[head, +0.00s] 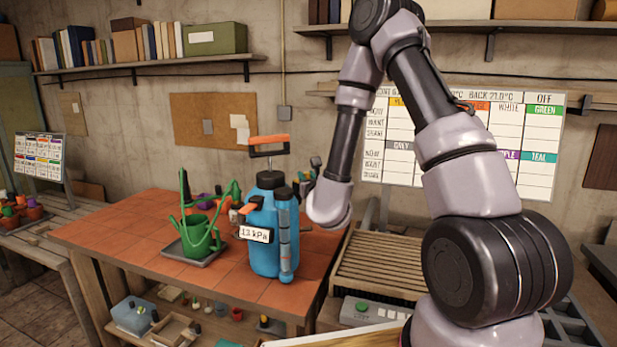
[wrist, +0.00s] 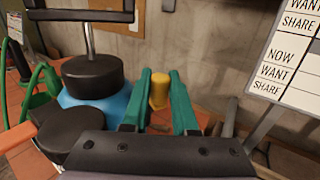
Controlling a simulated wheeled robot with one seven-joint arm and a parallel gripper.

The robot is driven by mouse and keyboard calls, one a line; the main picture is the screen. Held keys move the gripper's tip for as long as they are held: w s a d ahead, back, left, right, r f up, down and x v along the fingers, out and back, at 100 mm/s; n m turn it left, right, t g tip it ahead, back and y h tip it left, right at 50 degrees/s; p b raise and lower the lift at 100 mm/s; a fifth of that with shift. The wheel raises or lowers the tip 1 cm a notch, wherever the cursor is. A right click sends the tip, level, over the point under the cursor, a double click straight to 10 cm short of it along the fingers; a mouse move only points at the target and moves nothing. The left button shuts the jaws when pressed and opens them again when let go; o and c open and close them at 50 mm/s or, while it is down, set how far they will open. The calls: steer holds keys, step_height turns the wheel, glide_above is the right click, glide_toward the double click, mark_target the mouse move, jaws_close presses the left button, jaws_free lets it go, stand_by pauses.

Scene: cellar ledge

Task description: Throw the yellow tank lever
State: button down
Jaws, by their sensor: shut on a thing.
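The blue tank (head: 262,225) stands upright on the tiled bench, with a black top, an orange pump handle (head: 268,142) and a tag reading 13 kPa (head: 255,234). In the wrist view the tank's blue shoulder (wrist: 72,101) shows at the left under black caps. A yellow lever end (wrist: 159,87) sits between the teal fingers of my gripper (wrist: 161,76). My gripper (head: 307,173) is shut on it, at the right rear of the tank. In the head view the lever is hidden behind the tank and my gripper.
A green watering can (head: 200,238) stands in a grey tray to the tank's left. A slatted wooden rack (head: 382,262) lies to the right of the bench. A whiteboard (head: 525,155) stands behind my arm. The bench's front left has bare tiles (head: 125,235).

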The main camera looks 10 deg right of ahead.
steer(key=shift+a+m+h, duration=0.2)
steer(key=shift+m+h, duration=0.3)
steer(key=shift+h, duration=0.3)
steer(key=c, duration=0.7)
jaws_free()
